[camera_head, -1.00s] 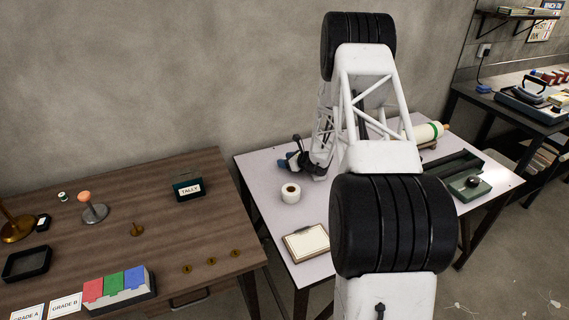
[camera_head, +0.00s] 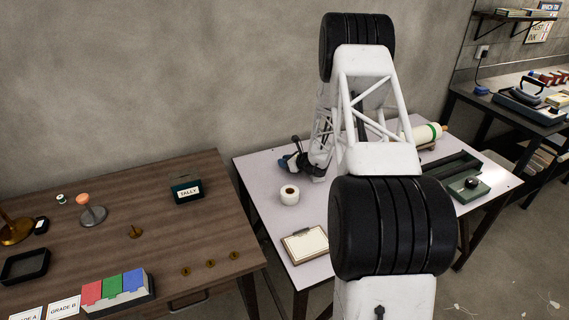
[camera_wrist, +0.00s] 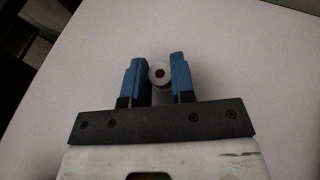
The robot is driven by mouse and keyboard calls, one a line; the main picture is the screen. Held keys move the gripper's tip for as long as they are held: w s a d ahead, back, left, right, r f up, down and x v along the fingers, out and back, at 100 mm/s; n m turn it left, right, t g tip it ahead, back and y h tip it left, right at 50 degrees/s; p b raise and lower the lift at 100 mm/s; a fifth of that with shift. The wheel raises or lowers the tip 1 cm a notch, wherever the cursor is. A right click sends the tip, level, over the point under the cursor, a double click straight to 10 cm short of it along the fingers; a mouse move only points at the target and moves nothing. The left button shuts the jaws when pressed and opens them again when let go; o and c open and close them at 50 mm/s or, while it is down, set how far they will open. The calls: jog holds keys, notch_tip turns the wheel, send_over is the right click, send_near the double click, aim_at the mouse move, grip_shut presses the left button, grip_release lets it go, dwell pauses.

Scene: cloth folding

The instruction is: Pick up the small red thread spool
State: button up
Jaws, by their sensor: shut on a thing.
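A small spool (camera_wrist: 159,76) shows end-on in the wrist view, with a pale round rim and a red centre. It sits between the two blue fingers of my gripper (camera_wrist: 156,62), which is shut on it. The rest of the spool is hidden below its top end. In the head view, the gripper (camera_head: 291,163) is low over the pale table (camera_head: 263,183), towards its back left. The spool cannot be made out in that view. I cannot tell whether it touches the tabletop.
A white roll (camera_head: 289,194) stands just in front of the gripper. A clipboard (camera_head: 305,244) lies nearer the front. A brown table (camera_head: 160,235) with a tally box (camera_head: 187,189) adjoins on the left.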

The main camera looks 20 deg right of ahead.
jog(key=shift+r, duration=4.8)
